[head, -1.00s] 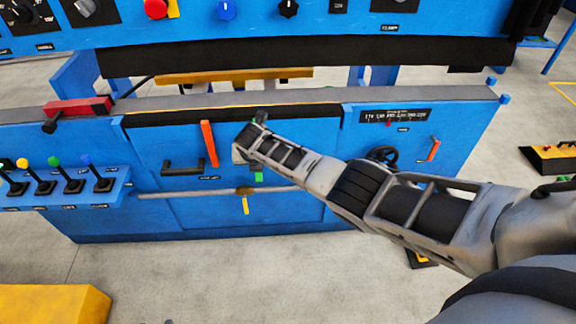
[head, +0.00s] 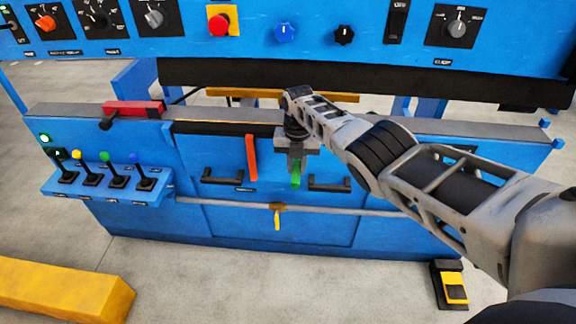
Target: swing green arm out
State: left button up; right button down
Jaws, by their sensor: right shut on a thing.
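The green arm (head: 296,178) shows as a short green piece on the front of the blue panel, right of the orange lever (head: 252,158). It hangs roughly upright, and its upper part is hidden by my gripper. My right gripper (head: 296,160) comes in from the right, points down and is shut on the green arm. The fingertips are small here, so the exact contact is hard to see. My left gripper is not in view.
Black handles (head: 222,177) flank the lever and green arm. A grey rail (head: 340,210) with a yellow tab (head: 277,220) runs below. Joysticks (head: 117,175) stand on the left shelf. The control panel (head: 320,50) overhangs above. A yellow block (head: 65,290) lies on the floor at lower left.

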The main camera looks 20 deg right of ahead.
aim_at(297, 167)
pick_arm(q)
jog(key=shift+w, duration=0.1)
pick_arm(e)
jog(key=shift+a, duration=0.1)
jog(key=c, duration=1.3)
grip_release()
jog(key=shift+r, duration=0.15)
jog(key=shift+r+p, duration=0.3)
pick_arm(q)
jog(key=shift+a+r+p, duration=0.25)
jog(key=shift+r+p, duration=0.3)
jog(key=shift+p, duration=0.45)
pick_arm(e)
notch_tip(297, 167, up, 15)
jog(key=shift+w+r, duration=0.1)
